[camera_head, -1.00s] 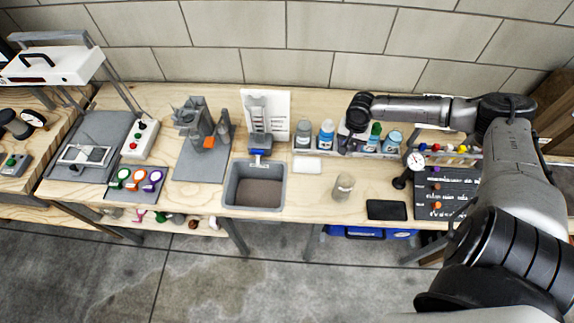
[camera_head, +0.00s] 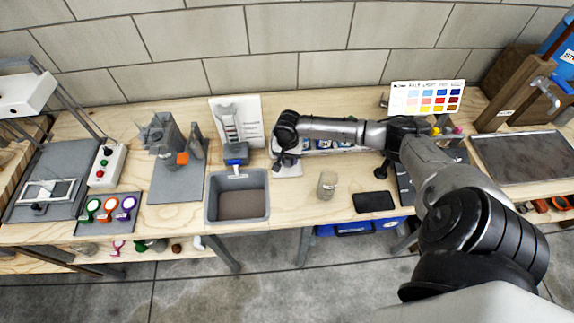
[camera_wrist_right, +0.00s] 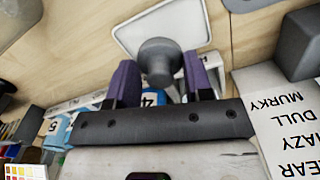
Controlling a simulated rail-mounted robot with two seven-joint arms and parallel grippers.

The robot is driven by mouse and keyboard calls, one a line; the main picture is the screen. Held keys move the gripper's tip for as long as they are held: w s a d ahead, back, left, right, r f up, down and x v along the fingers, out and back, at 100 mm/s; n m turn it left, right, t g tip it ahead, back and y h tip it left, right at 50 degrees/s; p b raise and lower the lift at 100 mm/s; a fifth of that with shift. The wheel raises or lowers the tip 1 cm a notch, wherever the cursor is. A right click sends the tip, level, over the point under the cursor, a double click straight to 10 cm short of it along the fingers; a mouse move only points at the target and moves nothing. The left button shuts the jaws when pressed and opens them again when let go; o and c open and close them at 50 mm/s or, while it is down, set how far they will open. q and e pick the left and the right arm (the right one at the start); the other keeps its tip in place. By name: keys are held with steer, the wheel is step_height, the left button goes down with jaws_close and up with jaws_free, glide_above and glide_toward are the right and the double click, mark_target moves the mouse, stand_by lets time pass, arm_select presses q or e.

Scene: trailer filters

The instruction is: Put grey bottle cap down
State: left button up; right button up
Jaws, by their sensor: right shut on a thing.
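The grey bottle cap (camera_wrist_right: 158,60) is between the two purple fingers of my right gripper (camera_wrist_right: 160,78) in the right wrist view. The fingers are shut on it. Behind the cap in that view is a white square tray (camera_wrist_right: 187,22) with a dark rim line. In the head view my right gripper (camera_head: 286,160) is over this white tray (camera_head: 291,171), partly covering it. I cannot tell whether the cap touches the tray. My left gripper is not in view.
A grey-beige jar (camera_head: 327,186) stands right of the tray, near a black pad (camera_head: 374,202). A grey bin (camera_head: 237,218) is on the left. My right arm hides most of the bottles at the back. Bare wood lies between tray and jar.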

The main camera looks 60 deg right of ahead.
mark_target(287, 169)
steer(key=shift+w+a+f, duration=0.15)
steer(key=shift+f, duration=0.05)
step_height(287, 169, down, 4)
steer(key=shift+r+b, duration=0.15)
steer(key=shift+b, duration=0.35)
steer(key=o, duration=0.9)
steer(key=shift+f, duration=0.2)
steer(key=shift+r, duration=0.1)
